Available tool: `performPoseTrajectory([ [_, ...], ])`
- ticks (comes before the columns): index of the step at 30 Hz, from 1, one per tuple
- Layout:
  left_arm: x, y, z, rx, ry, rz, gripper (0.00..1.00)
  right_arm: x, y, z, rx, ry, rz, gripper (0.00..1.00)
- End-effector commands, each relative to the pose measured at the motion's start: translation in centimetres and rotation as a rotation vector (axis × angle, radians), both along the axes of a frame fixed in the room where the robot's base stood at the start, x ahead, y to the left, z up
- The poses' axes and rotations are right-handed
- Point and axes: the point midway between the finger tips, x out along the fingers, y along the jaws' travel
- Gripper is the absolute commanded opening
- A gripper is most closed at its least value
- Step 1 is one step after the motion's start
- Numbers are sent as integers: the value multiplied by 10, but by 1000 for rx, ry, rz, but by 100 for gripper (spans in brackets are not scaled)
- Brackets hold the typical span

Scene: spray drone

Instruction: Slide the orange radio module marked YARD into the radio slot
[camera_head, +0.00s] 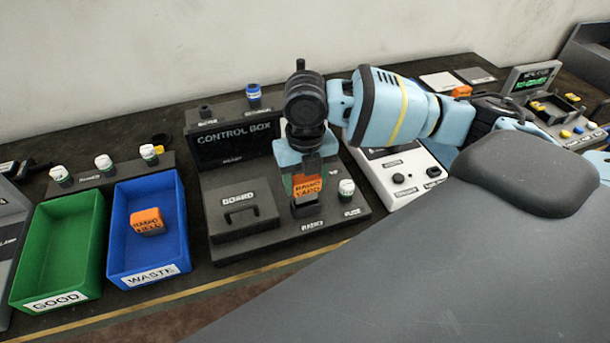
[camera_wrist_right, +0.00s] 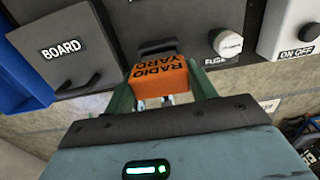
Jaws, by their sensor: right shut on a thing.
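The orange radio module marked YARD (camera_head: 307,187) is between the fingers of my right gripper (camera_head: 306,192), over the radio position of the control box (camera_head: 238,143). In the right wrist view, the module (camera_wrist_right: 160,80) sits between the green fingers of my right gripper (camera_wrist_right: 165,92), its label reading upside down. A dark slot piece (camera_wrist_right: 157,47) shows just beyond it. I cannot tell whether the module touches the slot. My left gripper is not in view.
The board cover (camera_head: 240,209) lies left of the radio position and a white fuse (camera_head: 346,188) stands right of it. A blue WASTE bin (camera_head: 178,248) holds another orange radio module (camera_head: 147,222). A green GOOD bin (camera_head: 62,296) stands farther left. A white switch unit (camera_head: 401,178) is at right.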

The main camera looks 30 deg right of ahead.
Motion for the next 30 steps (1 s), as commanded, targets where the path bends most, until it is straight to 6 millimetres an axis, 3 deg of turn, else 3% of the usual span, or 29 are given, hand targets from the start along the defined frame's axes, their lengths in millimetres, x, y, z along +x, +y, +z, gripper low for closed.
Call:
performPoseTrajectory([
  [30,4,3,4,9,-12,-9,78,0,0,0,0,0,0,20],
])
